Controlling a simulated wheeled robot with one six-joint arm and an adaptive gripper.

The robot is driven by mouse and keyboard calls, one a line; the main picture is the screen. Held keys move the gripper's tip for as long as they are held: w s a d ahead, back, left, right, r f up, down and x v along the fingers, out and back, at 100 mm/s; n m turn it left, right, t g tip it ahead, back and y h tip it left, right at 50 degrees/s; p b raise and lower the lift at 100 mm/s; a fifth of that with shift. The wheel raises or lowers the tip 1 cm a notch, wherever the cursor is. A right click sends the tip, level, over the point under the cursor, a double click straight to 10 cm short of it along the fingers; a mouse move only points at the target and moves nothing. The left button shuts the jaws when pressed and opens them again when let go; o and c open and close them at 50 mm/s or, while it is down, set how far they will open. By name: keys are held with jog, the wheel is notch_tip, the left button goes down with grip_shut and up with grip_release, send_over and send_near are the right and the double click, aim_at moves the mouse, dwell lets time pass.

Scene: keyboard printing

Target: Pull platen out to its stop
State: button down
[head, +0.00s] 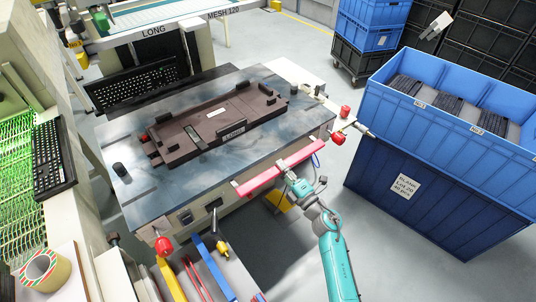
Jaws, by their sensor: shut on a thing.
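The platen (145,197) is a wide dark blue-grey slab on the machine, with a brown fixture (180,150) marked LONG lying on top. A red-pink bar handle (258,181) runs along the platen's front right side. My gripper (291,175), at the end of my teal arm, is shut on this handle near its middle to right part. The fingertips are small in this view, and their contact with the bar is partly hidden by the gripper body. A black keyboard (132,83) lies behind the platen's back edge.
Blue crates (440,175) holding dark keyboards stand close at the right. A tool tray (222,272) is at the front. Another keyboard (52,158) and a tape roll (45,270) are at the left. Red knobs (338,137) sit beside the platen. Grey floor shows between machine and crates.

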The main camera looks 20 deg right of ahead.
jog(key=r+v, duration=0.2)
jog(key=v, duration=0.7)
jog(key=shift+s+f, duration=0.15)
jog(key=shift+s, duration=0.2)
jog(key=shift+d, duration=0.1)
jog(key=c, duration=1.1)
grip_release()
jog(key=shift+s, duration=0.1)
jog(key=v, duration=1.2)
jog(key=shift+s, duration=0.1)
